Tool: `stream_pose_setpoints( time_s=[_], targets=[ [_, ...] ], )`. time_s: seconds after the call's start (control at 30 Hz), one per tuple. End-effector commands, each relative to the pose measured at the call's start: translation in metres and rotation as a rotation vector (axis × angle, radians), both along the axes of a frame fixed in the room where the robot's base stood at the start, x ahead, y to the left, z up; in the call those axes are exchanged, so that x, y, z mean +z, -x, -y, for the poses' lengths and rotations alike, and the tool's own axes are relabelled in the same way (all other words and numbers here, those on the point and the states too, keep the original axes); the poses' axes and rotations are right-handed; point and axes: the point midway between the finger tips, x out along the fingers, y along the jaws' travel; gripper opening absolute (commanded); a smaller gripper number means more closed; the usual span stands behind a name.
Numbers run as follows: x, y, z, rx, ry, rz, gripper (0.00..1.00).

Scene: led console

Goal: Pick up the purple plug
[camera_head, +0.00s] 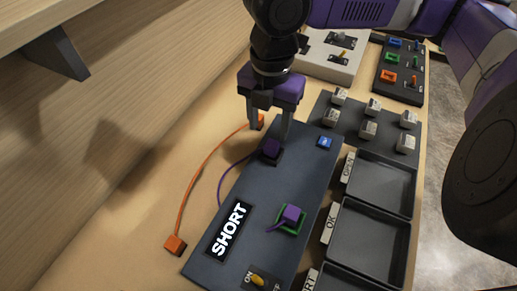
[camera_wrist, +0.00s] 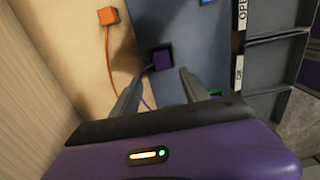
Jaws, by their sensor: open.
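A dark purple block plug (camera_head: 271,150) sits near the upper left edge of the dark SHORT panel (camera_head: 262,195), with a purple cable curving from it. It also shows in the wrist view (camera_wrist: 162,58), just beyond the fingertips and roughly centred between them. My gripper (camera_head: 270,132) is open and empty, pointing down close above the plug; its fingers also show in the wrist view (camera_wrist: 159,76). I cannot tell the exact height gap. A second purple piece (camera_head: 291,215) sits in a green-framed socket lower on the panel.
An orange cable joins an orange block (camera_head: 175,244) on the wooden table to another orange block (camera_wrist: 108,15) near my gripper. The table left of the panel is mostly clear.

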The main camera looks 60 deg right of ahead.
Motion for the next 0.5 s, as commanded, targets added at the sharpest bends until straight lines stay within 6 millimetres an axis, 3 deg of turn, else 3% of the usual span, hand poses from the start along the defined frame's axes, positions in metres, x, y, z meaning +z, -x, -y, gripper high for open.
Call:
stream_pose_setpoints(
  time_s=[0.5],
  targets=[
    [-0.054,0.008,0.01,-0.004,-0.001,-0.002,0.53]
  ],
)
